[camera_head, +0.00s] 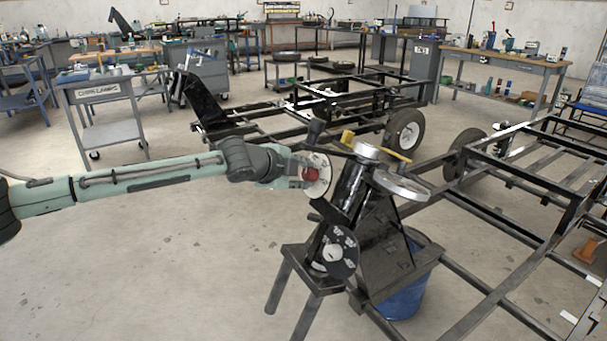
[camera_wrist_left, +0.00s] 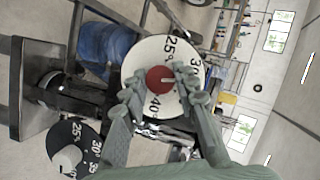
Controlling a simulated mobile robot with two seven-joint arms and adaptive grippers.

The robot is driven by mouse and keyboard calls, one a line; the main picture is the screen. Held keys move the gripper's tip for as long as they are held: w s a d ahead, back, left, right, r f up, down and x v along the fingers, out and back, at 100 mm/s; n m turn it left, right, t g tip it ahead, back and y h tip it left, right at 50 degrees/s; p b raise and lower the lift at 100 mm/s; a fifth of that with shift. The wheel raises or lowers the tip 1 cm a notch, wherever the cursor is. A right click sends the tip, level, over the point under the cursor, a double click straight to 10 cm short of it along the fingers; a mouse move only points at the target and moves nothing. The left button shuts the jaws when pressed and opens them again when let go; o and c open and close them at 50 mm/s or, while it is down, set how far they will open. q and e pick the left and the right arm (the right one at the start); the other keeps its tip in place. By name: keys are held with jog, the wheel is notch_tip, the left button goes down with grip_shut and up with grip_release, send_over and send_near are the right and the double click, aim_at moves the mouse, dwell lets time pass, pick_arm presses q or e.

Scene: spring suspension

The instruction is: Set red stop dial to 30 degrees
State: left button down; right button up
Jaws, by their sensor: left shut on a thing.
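The red stop dial's round red knob (camera_wrist_left: 159,79) sits at the centre of a white disc (camera_wrist_left: 150,55) with black degree numbers; 25, 30 and 40 are readable in the left wrist view. A pale line marks the knob's face; the exact setting cannot be told. In the head view the knob (camera_head: 311,173) and disc (camera_head: 323,182) stand on the left side of a black machine stand (camera_head: 375,240). My left gripper (camera_head: 301,172) is shut on the red knob, with its fingers on either side. My right gripper is not in view.
A black dial (camera_head: 341,252) with white numbers is low on the stand, and it shows in the left wrist view (camera_wrist_left: 76,147). A blue bucket (camera_head: 403,298) stands beneath. Black trailer frames (camera_head: 525,190) lie right and behind.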

pick_arm(q)
jog(key=shift+w+n+g, duration=0.1)
jog(key=shift+n+g, duration=0.4)
jog(key=shift+n, duration=0.6)
jog(key=shift+a, duration=0.1)
jog(key=c, duration=1.2)
grip_release()
jog(key=v, duration=1.2)
jog(key=shift+r, duration=0.1)
